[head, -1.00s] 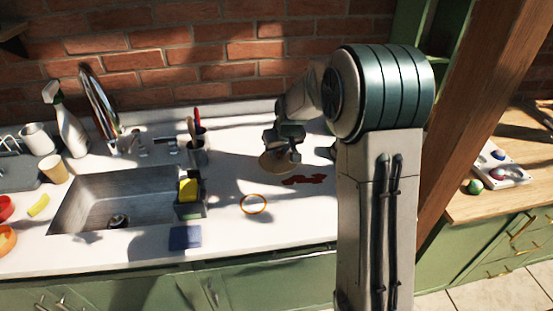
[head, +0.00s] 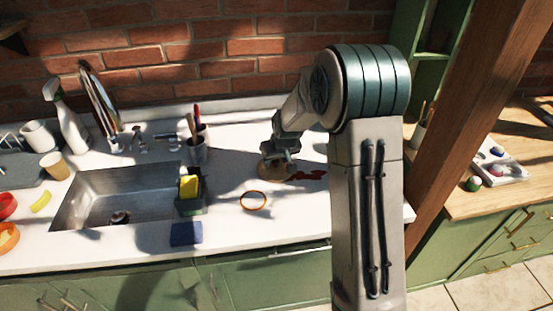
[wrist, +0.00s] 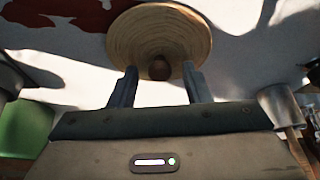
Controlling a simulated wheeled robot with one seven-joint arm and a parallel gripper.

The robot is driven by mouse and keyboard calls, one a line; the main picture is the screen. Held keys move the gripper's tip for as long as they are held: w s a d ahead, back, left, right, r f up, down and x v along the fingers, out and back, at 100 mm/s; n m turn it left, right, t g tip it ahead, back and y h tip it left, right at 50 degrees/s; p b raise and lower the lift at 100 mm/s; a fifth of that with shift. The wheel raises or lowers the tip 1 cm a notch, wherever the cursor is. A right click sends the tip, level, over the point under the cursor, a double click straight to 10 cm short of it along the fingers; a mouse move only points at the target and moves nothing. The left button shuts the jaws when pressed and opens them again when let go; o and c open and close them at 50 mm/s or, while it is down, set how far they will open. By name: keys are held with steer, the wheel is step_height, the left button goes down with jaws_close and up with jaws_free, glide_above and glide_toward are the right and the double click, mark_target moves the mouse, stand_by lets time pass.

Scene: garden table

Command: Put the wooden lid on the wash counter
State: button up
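The wooden lid (head: 268,172) is a round, pale disc low at the counter surface, partly hidden by my gripper in the head view. In the wrist view the lid (wrist: 140,38) shows its wood grain and a dark round knob (wrist: 159,70). My gripper (head: 281,158) is just above the lid. In the wrist view my gripper's two fingers (wrist: 159,77) stand apart on either side of the knob, with a visible gap to it on both sides. The white wash counter (head: 225,225) runs beneath, and the lid appears to rest on it.
A red patch (head: 312,176) lies right of the lid. An orange ring (head: 242,204) and a blue sponge or cloth (head: 186,233) lie in front. The sink (head: 95,190), a caddy with a yellow sponge (head: 189,187) and a utensil cup (head: 198,152) are to the left.

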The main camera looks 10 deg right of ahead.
steer(key=a+b+v, duration=0.1)
steer(key=v, duration=1)
steer(key=s+d+r+m, duration=0.1)
steer(key=s+r, duration=0.1)
steer(key=s, duration=1.2)
steer(key=s+d+r+m+g+h, duration=0.1)
steer(key=s+d, duration=0.1)
steer(key=s, duration=1.2)
steer(key=shift+s+d+r+g, duration=0.2)
steer(key=shift+s+r+g, duration=0.1)
steer(key=shift+r, duration=0.1)
